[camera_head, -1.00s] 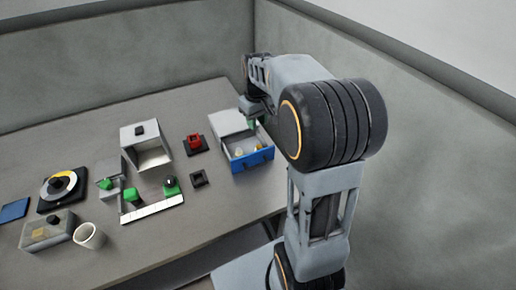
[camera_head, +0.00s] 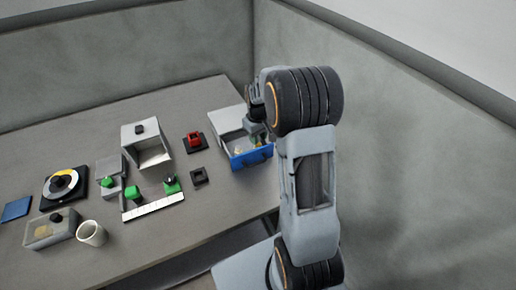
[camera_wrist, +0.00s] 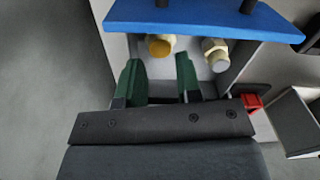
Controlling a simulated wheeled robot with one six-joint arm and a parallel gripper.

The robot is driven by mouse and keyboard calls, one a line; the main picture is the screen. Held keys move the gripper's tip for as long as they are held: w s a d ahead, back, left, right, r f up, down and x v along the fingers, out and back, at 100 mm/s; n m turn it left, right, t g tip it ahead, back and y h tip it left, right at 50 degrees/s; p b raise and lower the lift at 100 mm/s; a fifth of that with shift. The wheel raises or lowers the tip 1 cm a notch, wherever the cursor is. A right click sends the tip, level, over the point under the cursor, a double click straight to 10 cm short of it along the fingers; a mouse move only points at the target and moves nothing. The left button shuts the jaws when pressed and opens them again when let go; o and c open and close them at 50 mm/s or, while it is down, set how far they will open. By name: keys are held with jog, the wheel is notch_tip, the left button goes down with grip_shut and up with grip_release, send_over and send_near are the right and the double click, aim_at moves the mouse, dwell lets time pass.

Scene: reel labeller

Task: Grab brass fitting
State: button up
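The brass fitting (camera_wrist: 160,46), with a gold-coloured end, lies in the open drawer (camera_wrist: 212,22) with the blue front. A second fitting (camera_wrist: 216,54), pale with a whitish end, lies to its right in the wrist view. My gripper (camera_wrist: 158,78) is open, its two green fingers apart with nothing between their tips. The fingers reach into the drawer, and the brass fitting shows just beyond the gap between them. In the head view, my arm covers part of the drawer (camera_head: 250,160), and the fittings are too small to tell apart.
A red block on a dark base (camera_head: 194,140) stands left of the drawer. A small dark square holder (camera_head: 199,176), an open-fronted grey box (camera_head: 148,148), a white strip (camera_head: 153,207) and a white cup (camera_head: 91,233) stand farther left. The table's front edge is clear.

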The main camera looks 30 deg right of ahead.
jog(key=shift+f, duration=1.85)
jog(key=c, duration=0.6)
